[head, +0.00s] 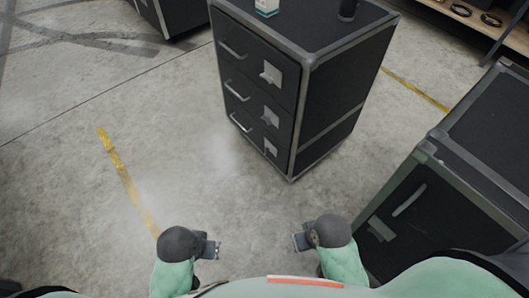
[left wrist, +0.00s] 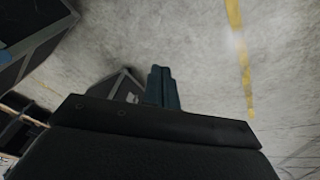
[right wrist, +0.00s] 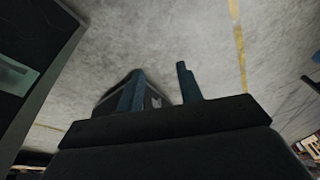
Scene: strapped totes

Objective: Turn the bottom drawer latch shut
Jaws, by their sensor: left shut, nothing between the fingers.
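A black three-drawer cabinet (head: 330,95) with grey metal edges stands ahead of me in the head view. Its bottom drawer (head: 250,137) looks closed, with a silver handle (head: 240,122) at the left. The bottom drawer latch (head: 270,147) is a small light-grey piece at the drawer's right side; its exact turn is too small to tell. My left gripper (head: 213,249) is shut and empty, well short of the cabinet; its fingers touch in the left wrist view (left wrist: 162,88). My right gripper (head: 299,241) is open and empty, also short of the cabinet; its fingers stand apart in the right wrist view (right wrist: 160,88).
The upper drawers carry similar latches (head: 271,74). A small white-and-teal box (head: 266,7) and a dark cylinder (head: 348,9) stand on the cabinet. Another black case (head: 420,200) stands close at the right. Concrete floor (head: 215,185) lies clear between me and the cabinet.

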